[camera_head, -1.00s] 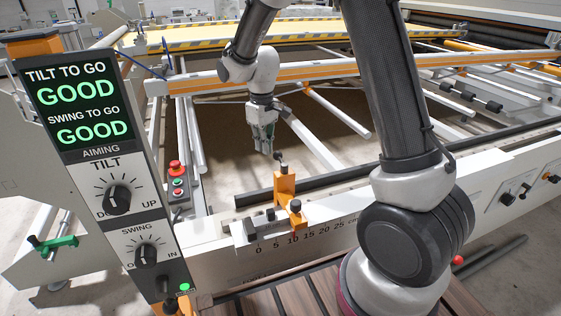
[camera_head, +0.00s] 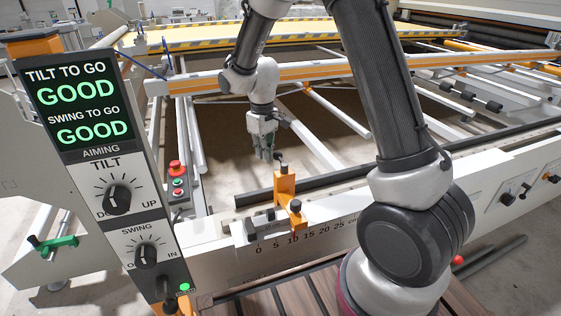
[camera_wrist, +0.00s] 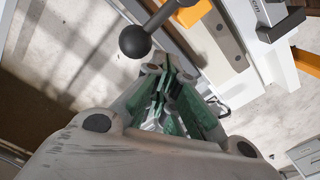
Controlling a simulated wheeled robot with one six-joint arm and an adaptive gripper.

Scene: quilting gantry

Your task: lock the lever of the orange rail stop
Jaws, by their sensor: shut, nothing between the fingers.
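The orange rail stop (camera_head: 285,187) sits on the white rail with the centimetre scale, near the 5 to 10 marks. A dark lever with a ball knob (camera_head: 280,158) stands up at its top. In the wrist view the black ball knob (camera_wrist: 135,42) on its rod is large, just beyond the fingertips and a little to the left. My gripper (camera_head: 266,156) is shut and empty, pointing down just left of the knob in the head view. Its green-padded fingers (camera_wrist: 165,85) also show in the wrist view. I cannot tell whether they touch the knob.
The scaled rail (camera_head: 340,232) runs across the front. A display panel (camera_head: 92,120) stands at the left, reading GOOD for tilt and for swing. A red button box (camera_head: 177,180) stands behind it. An orange-striped beam (camera_head: 350,72) crosses behind my gripper.

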